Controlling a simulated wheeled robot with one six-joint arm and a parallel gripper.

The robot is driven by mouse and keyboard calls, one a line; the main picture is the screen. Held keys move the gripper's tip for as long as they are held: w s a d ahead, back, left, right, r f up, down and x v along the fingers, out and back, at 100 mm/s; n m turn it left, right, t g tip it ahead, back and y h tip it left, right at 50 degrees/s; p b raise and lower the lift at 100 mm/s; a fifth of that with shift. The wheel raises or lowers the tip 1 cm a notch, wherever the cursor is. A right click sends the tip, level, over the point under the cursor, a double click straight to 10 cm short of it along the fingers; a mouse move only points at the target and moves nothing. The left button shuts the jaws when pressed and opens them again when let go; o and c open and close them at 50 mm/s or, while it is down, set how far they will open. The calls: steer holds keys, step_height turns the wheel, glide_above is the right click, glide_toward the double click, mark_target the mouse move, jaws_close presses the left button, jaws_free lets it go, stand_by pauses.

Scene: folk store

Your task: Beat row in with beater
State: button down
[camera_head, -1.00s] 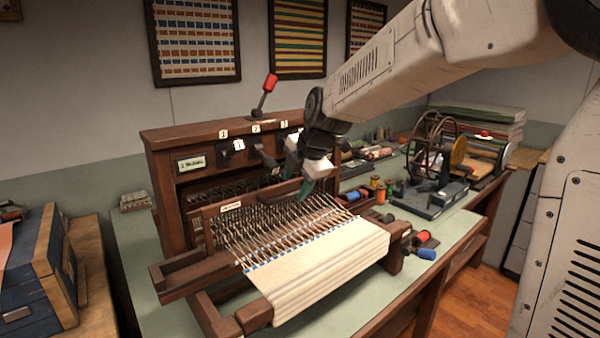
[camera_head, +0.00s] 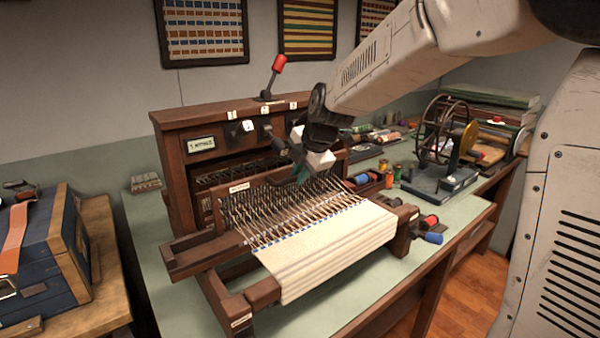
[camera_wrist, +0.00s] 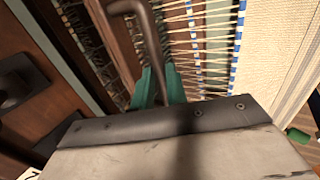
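The beater (camera_head: 240,187) is a dark wooden bar with a white label, standing across the warp threads of the table loom (camera_head: 172,140). Its dark curved handle (camera_wrist: 149,35) runs down between my green fingertips in the wrist view. My gripper (camera_head: 303,174) is at the beater, above the warp. Its fingers (camera_wrist: 160,88) are close together, one on each side of the handle, and look shut on it. The cream woven cloth (camera_head: 330,248) lies in front, with a blue-dotted edge by the warp threads. Part of the handle is hidden by my gripper.
A red-tipped lever (camera_head: 273,76) stands on the loom top. Spools (camera_head: 430,230) lie right of the loom, and a spinning wheel (camera_head: 443,130) stands behind them. A blue chest (camera_head: 45,250) is at the left.

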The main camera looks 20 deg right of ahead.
stand_by(0.3)
steer(key=s+d, duration=0.3)
steer(key=s, duration=0.7)
steer(key=shift+d, duration=0.15)
steer(key=c, duration=2.1)
jaws_free()
steer(key=shift+s+f, duration=0.15)
steer(key=shift+c, duration=0.2)
